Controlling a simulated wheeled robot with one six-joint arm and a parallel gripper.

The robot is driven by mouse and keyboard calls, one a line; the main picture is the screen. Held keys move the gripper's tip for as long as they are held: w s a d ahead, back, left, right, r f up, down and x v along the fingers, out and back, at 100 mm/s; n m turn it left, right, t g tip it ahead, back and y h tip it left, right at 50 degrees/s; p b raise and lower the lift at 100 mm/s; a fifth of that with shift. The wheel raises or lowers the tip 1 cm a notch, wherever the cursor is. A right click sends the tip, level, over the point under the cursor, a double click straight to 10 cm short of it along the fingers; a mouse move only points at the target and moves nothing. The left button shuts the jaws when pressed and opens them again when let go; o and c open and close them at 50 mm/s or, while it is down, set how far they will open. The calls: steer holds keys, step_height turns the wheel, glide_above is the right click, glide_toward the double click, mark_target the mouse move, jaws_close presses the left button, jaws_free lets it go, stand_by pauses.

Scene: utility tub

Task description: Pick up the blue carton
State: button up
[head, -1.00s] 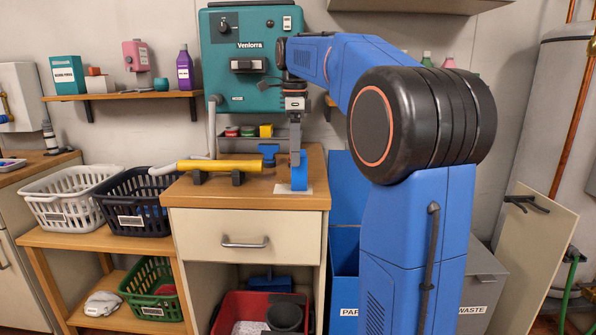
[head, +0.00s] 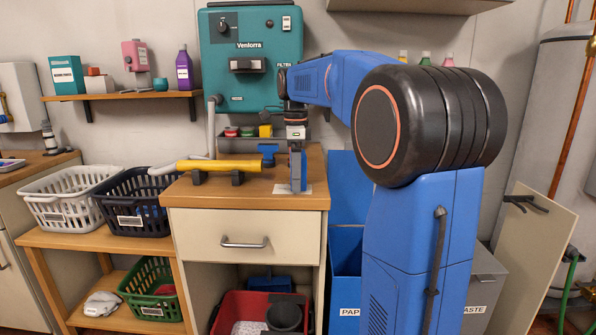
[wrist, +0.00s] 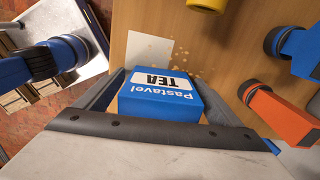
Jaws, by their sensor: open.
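In the head view the gripper hides most of the carton, with only a bluish strip showing. I cannot tell whether the fingers touch its sides.
A yellow cylinder (head: 228,165) lies on dark rests to the left. A blue thing (wrist: 300,50) and an orange thing (wrist: 272,115), both with dark ends, are close by. A white patch (wrist: 148,50) and crumbs lie beside the carton. The teal panel (head: 250,75) stands behind.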

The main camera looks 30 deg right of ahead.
steer(key=c, duration=1.1)
steer(key=shift+c, duration=0.2)
